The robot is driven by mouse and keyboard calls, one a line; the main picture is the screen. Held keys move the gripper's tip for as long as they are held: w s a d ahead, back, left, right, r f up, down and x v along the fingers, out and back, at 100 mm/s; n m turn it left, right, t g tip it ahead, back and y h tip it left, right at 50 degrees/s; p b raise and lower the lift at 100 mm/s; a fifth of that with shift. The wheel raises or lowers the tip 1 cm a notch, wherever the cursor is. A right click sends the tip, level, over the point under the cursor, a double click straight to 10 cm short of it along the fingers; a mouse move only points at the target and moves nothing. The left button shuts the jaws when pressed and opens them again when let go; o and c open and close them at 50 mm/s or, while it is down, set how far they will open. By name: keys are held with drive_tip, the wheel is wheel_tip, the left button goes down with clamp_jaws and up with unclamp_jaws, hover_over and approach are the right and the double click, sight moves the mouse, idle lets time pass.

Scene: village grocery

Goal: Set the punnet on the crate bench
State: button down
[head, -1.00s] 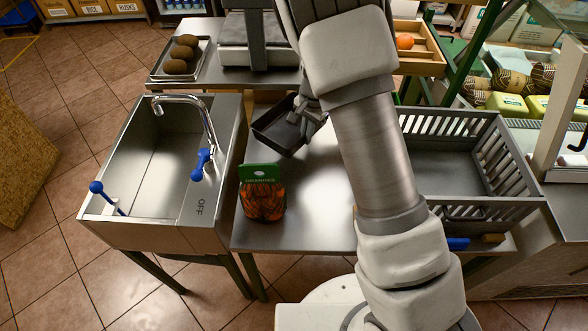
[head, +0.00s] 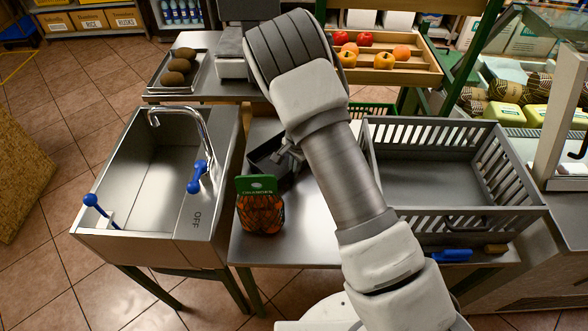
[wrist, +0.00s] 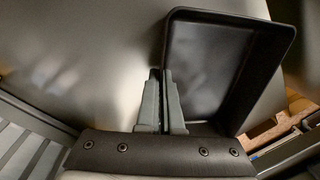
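The punnet, an empty black tray (head: 266,157), is over the left part of the steel bench (head: 300,222), just behind the bag of oranges. My gripper (head: 290,150) is at its right side, partly hidden by my arm. In the wrist view the gripper's fingers (wrist: 162,100) are shut on one side wall of the punnet (wrist: 215,65). The punnet looks nearly level. I cannot tell whether its base touches the bench.
A net bag of oranges with a green label (head: 260,212) stands in front of the punnet. A large grey slatted crate (head: 455,222) fills the bench's right side. A sink (head: 150,235) adjoins on the left. Kiwis (head: 178,66) and a wooden fruit tray (head: 425,68) are behind.

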drive_tip(key=c, duration=1.5)
unclamp_jaws()
drive_tip(key=shift+f, duration=0.15)
drive_tip(key=o, duration=0.4)
